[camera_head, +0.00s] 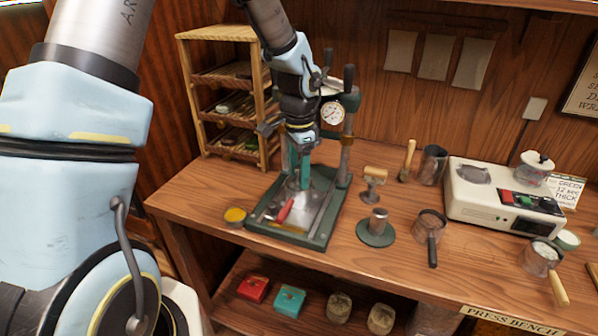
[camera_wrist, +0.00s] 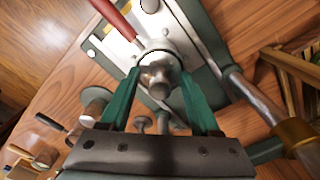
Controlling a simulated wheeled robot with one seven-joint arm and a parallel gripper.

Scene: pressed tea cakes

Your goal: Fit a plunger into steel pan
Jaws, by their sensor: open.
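My gripper (camera_head: 299,178) hangs low over the green press bed, its two green fingers pointing down. In the wrist view the fingers (camera_wrist: 160,80) are open, one on each side of a round steel plunger knob (camera_wrist: 158,76). A gap to each finger is hard to judge. The knob stands above a round steel piece at the press plate. A red handle (camera_head: 285,210) sticks out from there toward the front; it also shows in the wrist view (camera_wrist: 112,14). The pan body is mostly hidden under the knob and fingers, so I cannot tell how deep the plunger sits.
The press posts and gauge (camera_head: 332,113) rise close behind my gripper. Right of the press stand a wooden-topped tamper (camera_head: 375,173), a steel piece on a green disc (camera_head: 377,226) and a black-handled pan (camera_head: 430,222). A yellow-filled dish (camera_head: 235,215) sits at left.

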